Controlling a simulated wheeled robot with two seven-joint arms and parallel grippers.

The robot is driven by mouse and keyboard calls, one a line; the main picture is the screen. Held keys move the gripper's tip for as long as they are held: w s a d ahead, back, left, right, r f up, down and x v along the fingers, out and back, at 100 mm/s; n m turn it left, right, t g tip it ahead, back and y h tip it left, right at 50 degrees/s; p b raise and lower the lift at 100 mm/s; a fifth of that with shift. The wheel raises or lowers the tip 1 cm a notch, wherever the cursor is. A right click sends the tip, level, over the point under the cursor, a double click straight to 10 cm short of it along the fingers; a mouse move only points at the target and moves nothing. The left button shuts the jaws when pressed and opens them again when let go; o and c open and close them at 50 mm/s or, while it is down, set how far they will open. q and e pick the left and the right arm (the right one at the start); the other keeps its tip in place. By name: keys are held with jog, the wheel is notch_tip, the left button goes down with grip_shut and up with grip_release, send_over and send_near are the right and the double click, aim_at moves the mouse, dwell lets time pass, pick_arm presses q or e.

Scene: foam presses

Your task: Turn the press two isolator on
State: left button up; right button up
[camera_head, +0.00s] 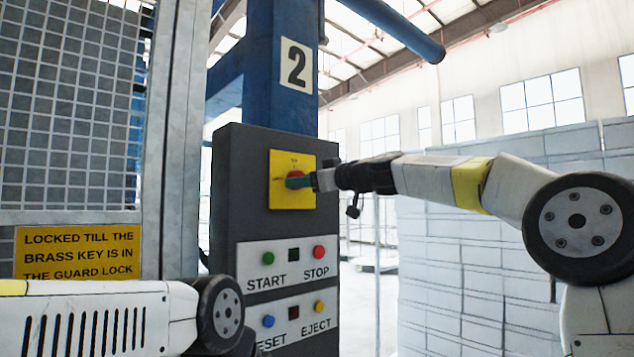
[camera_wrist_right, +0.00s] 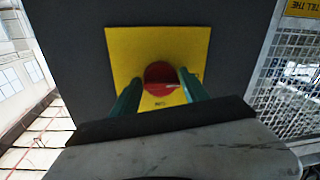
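The press two isolator is a red rotary knob (camera_wrist_right: 160,78) on a yellow square plate (camera_head: 292,200), high on a dark grey control box (camera_head: 232,190) below a "2" sign (camera_head: 296,66). My right gripper (camera_head: 300,181) reaches in from the right to the knob. In the right wrist view its two green fingers (camera_wrist_right: 158,90) stand on either side of the knob, with a gap showing beside the knob. Whether they touch it I cannot tell. The plate's lettering is too small to read. My left arm is at lower left; its gripper is out of view.
Below the isolator are START (camera_head: 268,258), STOP (camera_head: 319,252), RESET (camera_head: 268,321) and EJECT (camera_head: 319,306) buttons. A mesh guard (camera_head: 70,110) with a yellow brass-key notice (camera_head: 77,252) stands at left. Pale stacked blocks (camera_head: 470,270) stand behind my right arm.

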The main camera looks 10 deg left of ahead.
jog(key=c, duration=0.8)
jog(key=shift+c, duration=0.2)
jog(key=shift+m, duration=0.4)
jog(key=shift+s+a+f+m+t, duration=0.1)
jog(key=shift+m+t, duration=0.2)
jog(key=shift+m, duration=2.7)
jog(key=shift+w+f+m+t, duration=0.1)
jog(key=shift+m+t, duration=0.2)
jog(key=shift+m, duration=2.7)
jog(key=shift+s+a+f+m+t, duration=0.1)
jog(key=shift+m+t, duration=0.2)
jog(key=shift+m, duration=2.7)
